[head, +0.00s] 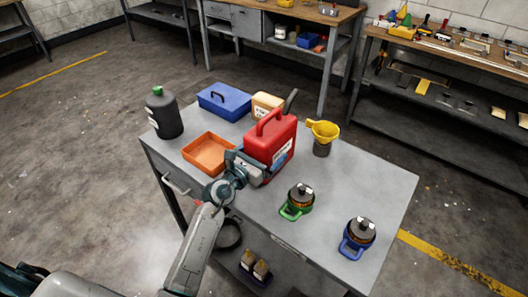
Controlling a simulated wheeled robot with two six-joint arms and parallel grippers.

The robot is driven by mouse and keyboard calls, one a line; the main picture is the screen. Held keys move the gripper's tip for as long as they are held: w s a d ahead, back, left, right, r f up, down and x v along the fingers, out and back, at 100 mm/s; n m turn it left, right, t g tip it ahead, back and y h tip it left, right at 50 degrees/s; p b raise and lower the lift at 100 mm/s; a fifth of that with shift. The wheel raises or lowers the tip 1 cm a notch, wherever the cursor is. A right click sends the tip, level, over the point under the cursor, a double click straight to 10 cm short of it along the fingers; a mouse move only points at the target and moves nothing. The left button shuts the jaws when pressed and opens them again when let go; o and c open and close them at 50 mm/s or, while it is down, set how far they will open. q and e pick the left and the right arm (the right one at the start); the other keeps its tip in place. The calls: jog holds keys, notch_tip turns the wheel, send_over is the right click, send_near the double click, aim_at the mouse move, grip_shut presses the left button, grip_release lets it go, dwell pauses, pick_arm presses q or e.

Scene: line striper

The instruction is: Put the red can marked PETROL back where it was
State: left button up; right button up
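The red can (272,138) has a top handle, a dark spout and a pale label too small to read. It is upright at the middle of the grey workbench (345,190); I cannot tell whether its base touches the top. My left gripper (252,167) is against the can's lower left front and covers part of it. Its fingertips are not clear, so I cannot tell whether they are shut on the can. My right gripper is not in view.
An orange tray (208,154), blue box (223,101), dark bottle (164,113), tan container (266,104) and yellow funnel (323,131) on a dark jar surround the can.

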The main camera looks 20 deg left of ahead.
pick_arm(q)
jog(key=b+v, duration=0.1)
jog(key=v, duration=1.1)
